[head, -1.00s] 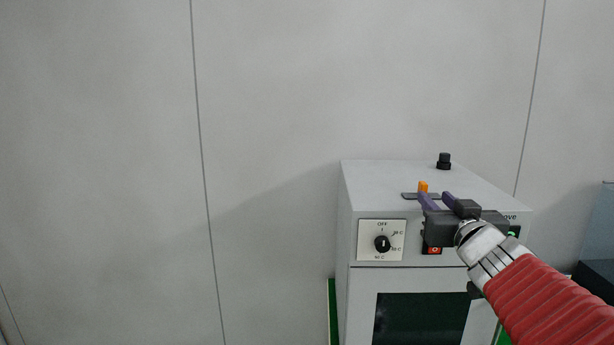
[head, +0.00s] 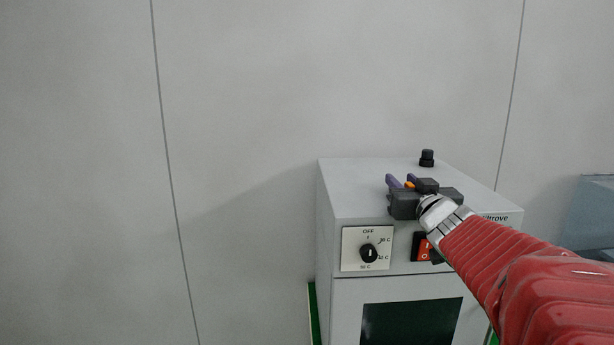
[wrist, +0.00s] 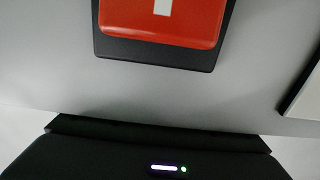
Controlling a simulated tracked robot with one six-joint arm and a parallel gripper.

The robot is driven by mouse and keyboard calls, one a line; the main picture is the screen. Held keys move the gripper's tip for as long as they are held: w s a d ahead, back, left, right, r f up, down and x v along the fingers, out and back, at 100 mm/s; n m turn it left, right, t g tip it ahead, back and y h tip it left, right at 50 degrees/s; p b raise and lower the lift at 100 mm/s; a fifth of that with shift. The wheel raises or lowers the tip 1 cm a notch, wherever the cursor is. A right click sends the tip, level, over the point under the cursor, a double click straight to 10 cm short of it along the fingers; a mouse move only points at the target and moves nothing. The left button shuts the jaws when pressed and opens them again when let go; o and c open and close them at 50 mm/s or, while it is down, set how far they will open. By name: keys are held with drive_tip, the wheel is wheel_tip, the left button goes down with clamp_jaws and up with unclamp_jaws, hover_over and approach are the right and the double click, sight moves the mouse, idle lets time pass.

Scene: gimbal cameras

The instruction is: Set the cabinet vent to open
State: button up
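The cabinet (head: 350,190) is a pale grey box in the lower right of the head view. An orange tab (head: 409,185), which appears to be the vent slider, shows on its top near the front. The dark slot seen around it earlier is now hidden behind my gripper. My gripper (head: 400,178) is over the cabinet's front top edge, its two purple-dark fingers apart, with the orange tab showing between them. I cannot tell whether either finger touches it. The wrist view shows the gripper's dark housing (wrist: 150,155) but neither fingertips nor tab.
The cabinet front has a dial (head: 368,253) on a white plate and a red rocker switch (head: 424,248), partly behind my arm; the switch also fills the top of the wrist view (wrist: 165,18). A black knob (head: 427,158) stands farther back on the top. A bluish box (head: 592,215) is at right.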

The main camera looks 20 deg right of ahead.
drive_tip(key=shift+w+d, duration=0.1)
drive_tip(key=shift+w, duration=0.05)
drive_tip(key=shift+c, duration=0.4)
clamp_jaws()
